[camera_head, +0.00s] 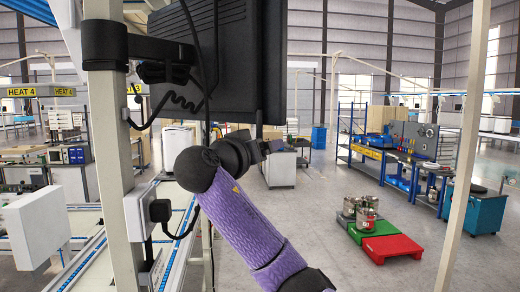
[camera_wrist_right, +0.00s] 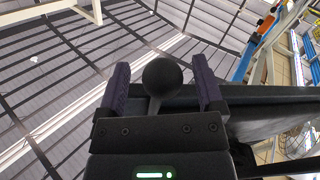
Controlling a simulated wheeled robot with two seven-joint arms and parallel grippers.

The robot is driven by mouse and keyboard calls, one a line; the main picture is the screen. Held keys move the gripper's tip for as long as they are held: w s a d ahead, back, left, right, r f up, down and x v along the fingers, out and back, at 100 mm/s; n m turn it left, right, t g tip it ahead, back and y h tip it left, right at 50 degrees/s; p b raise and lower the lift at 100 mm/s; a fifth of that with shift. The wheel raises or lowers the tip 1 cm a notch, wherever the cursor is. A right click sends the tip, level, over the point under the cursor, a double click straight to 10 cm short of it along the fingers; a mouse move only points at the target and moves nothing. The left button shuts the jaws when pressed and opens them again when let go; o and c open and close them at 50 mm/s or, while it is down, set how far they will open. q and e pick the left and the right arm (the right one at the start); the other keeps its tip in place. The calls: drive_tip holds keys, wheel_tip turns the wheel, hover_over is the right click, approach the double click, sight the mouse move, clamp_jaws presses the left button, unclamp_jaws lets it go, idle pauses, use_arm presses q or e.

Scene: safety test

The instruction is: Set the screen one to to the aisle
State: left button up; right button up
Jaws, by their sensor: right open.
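The screen (camera_head: 248,60) is a large dark monitor seen from behind, at the top centre of the head view, mounted on a pale post (camera_head: 112,150) by a black bracket (camera_head: 150,47). My right gripper (camera_head: 262,148) is just below the screen's lower edge, at the end of my purple-sleeved arm. In the right wrist view my gripper (camera_wrist_right: 162,80) is open, with a black ball-ended knob (camera_wrist_right: 162,76) between its two fingers. I cannot tell if the fingers touch it. The dark screen edge (camera_wrist_right: 275,115) lies right of the fingers. My left gripper is not in view.
Black cables (camera_head: 175,95) hang beside the post. A conveyor frame (camera_head: 90,255) stands at the lower left. Green and red platforms (camera_head: 392,247) with metal pots lie on the floor at right, before a blue workbench (camera_head: 405,165). A pale pole (camera_head: 465,170) stands at right.

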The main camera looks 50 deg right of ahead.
drive_tip(key=s+a+b, duration=0.2)
drive_tip(key=a+b, duration=0.2)
drive_tip(key=a, duration=0.5)
drive_tip(key=shift+a, duration=0.35)
